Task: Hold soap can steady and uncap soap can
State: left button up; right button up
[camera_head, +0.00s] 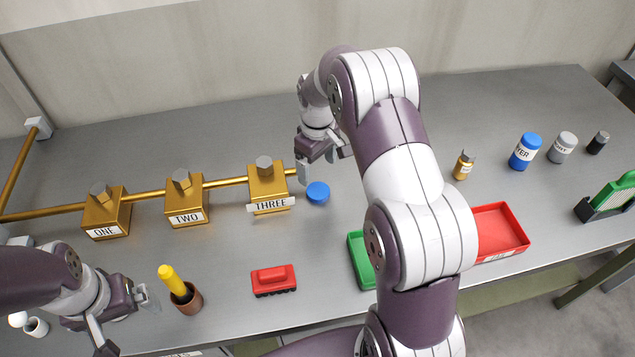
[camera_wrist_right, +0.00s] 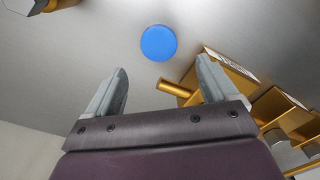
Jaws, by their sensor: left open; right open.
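Several small containers stand at the right of the table: a small gold bottle (camera_head: 464,165), a blue can (camera_head: 525,151), a grey can (camera_head: 562,147) and a dark one (camera_head: 598,142). Their labels are too small for me to tell which is the soap can. A round blue disc (camera_head: 318,192), like a cap, lies beside block THREE; it also shows in the right wrist view (camera_wrist_right: 158,43). My right gripper (camera_head: 325,165) is open and empty, just behind the disc. My left gripper (camera_head: 128,315) is open and empty, left of the brown pot.
Gold blocks ONE (camera_head: 106,216), TWO (camera_head: 187,207) and THREE (camera_head: 268,189) sit along a gold pipe. A brown pot (camera_head: 188,301) holds a yellow-handled tool. A red object (camera_head: 273,281), a green tray (camera_head: 357,262) and a red tray (camera_head: 517,229) stand in front.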

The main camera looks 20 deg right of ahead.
pick_arm(q)
jog(key=shift+w+f, duration=0.1)
jog(key=shift+f, duration=0.2)
pick_arm(e)
jog(key=s+a+r+m, duration=0.2)
jog(key=s+a, duration=0.2)
jog(key=s, duration=0.5)
jog(key=s+a+r+m+t, duration=0.1)
jog(key=s+a, duration=0.3)
jog(key=s, duration=0.6)
jog(key=shift+s+r+m, duration=0.15)
jog(key=shift+r+m, duration=0.45)
jog(key=shift+m, duration=0.1)
jog(key=shift+s, duration=0.1)
